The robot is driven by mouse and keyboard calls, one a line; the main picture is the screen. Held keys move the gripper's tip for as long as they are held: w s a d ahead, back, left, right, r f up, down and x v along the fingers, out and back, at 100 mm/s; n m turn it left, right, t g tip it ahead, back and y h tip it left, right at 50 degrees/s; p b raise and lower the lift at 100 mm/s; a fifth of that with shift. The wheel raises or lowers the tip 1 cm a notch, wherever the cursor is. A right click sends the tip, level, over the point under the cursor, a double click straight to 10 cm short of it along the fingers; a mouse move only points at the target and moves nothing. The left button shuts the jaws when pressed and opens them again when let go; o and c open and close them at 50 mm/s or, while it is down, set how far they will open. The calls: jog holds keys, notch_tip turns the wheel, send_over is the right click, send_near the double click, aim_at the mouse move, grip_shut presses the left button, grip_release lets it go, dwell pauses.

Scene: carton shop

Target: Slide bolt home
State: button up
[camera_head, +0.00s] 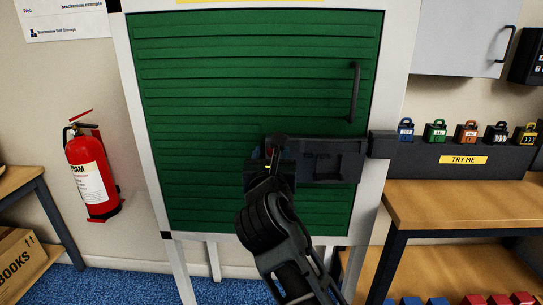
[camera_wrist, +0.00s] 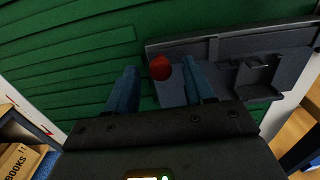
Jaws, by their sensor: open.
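The bolt is mounted on a green slatted door (camera_head: 250,60). Its dark housing (camera_head: 335,160) lies across the door's lower right part, and a dark keeper block (camera_head: 383,144) sits on the white frame at its right. In the wrist view the bolt's red knob (camera_wrist: 160,68) shows between the two blue fingers of my gripper (camera_wrist: 160,85), and the housing (camera_wrist: 225,55) extends to the right. The fingers are apart, one on each side of the knob. I cannot tell whether either finger touches it. In the head view my gripper (camera_head: 272,160) hides most of the knob.
A black door handle (camera_head: 354,92) stands above the bolt. A wooden bench (camera_head: 450,205) with several padlocks on a dark stand (camera_head: 420,158) is at right. A red fire extinguisher (camera_head: 90,170) hangs at left, with a cardboard box (camera_head: 18,262) low at far left.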

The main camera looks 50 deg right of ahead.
jog(key=shift+d, duration=0.1)
grip_shut()
dwell(0.4)
